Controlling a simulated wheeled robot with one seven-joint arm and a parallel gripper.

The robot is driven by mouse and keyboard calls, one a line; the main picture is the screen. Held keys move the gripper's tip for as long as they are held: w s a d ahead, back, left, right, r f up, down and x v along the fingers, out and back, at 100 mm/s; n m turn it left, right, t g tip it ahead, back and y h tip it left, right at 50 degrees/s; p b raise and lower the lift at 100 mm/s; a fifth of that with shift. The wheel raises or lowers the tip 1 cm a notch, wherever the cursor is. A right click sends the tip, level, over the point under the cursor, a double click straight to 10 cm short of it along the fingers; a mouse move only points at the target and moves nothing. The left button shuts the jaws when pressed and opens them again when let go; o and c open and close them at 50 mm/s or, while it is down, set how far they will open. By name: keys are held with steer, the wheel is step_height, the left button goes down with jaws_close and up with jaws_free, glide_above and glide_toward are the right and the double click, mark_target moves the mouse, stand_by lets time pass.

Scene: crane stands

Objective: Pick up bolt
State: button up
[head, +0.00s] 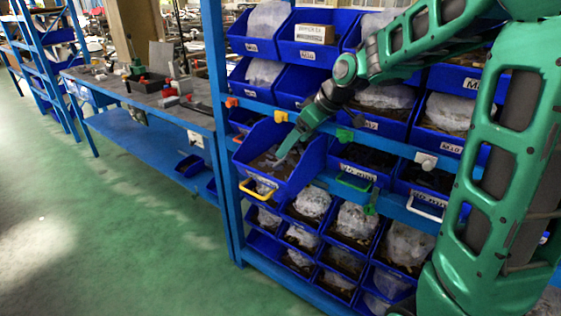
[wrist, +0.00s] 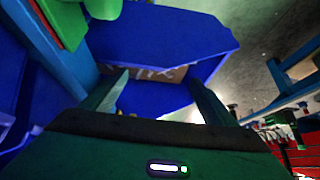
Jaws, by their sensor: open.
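A blue bin (head: 308,172) juts out from the middle row of the rack in the head view, with dark small contents inside. My gripper (head: 287,147) reaches down from the upper right over its open top, with the fingertips at or just inside the bin. In the wrist view my gripper (wrist: 157,82) is open, its two fingers apart, with a blue bin (wrist: 200,50) ahead and a brownish patch between the tips. No single bolt can be made out in either view. I cannot tell whether the fingers touch the contents.
Blue bins fill the rack above, below and right of the arm. A yellow handle (head: 258,189) and a green handle (head: 353,182) stick out at the rack's front. A workbench (head: 150,98) stands at left. The green floor (head: 100,220) at front left is clear.

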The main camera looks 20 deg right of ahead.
mark_target(283, 164)
steer(key=x, duration=0.7)
steer(key=shift+a+f, duration=0.1)
steer(key=shift+a, duration=0.05)
steer(key=c, duration=1.2)
